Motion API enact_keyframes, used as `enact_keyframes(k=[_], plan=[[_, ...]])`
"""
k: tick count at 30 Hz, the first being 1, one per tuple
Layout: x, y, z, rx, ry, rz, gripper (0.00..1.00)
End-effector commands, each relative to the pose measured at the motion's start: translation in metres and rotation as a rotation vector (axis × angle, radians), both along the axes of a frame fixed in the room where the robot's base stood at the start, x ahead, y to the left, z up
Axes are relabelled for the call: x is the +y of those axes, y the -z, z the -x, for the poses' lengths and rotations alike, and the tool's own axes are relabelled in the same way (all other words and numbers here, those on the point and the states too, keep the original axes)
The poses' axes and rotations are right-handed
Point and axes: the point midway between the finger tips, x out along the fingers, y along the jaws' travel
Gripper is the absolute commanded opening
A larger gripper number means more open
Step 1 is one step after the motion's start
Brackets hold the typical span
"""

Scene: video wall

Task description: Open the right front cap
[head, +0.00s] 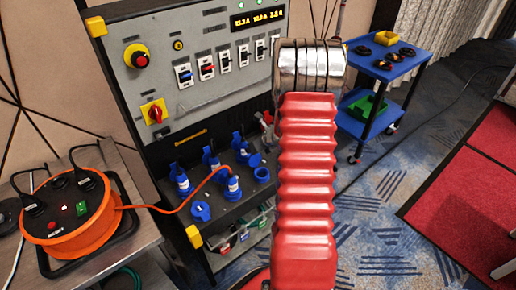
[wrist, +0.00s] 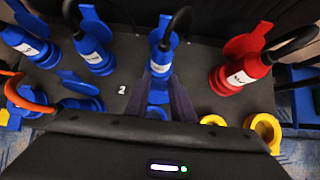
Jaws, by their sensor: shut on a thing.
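In the wrist view, my gripper (wrist: 162,88) reaches in from the bottom with two dark fingers. They are shut on a blue cap (wrist: 157,98) in the front row, partly hidden between the fingers and by the gripper body. Directly behind it stands a blue plug (wrist: 161,55) with a white label and black cable. To the left in the front row is another blue socket with its cap (wrist: 80,88), beside a "2" label. In the head view, my red arm hides the gripper; blue capped sockets (head: 261,174) show left of it.
The wrist view also shows a red plug (wrist: 235,75) and yellow sockets (wrist: 262,130) on the right, and blue plugs (wrist: 92,50) at the left. The head view shows an orange cable reel (head: 70,210), a switch panel (head: 195,60) and a blue cart (head: 385,65).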

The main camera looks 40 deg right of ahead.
Motion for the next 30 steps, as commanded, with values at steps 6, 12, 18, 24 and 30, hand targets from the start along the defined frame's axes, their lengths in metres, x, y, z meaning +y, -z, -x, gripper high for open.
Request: enact_keyframes(k=[6,12,18,24,30], plan=[[0.0043,-0.0045,-0.0103,0.007,-0.012,0.002,0.0],[0.0059,-0.0043,-0.0116,0.01,-0.014,0.001,0.0],[0.0066,-0.0041,-0.0121,0.01,-0.014,0.001,0.0],[0.0066,-0.0027,-0.0106,0.014,-0.014,0.0,0.33],[0.0067,-0.0013,-0.0091,0.017,-0.013,0.0,0.41]])
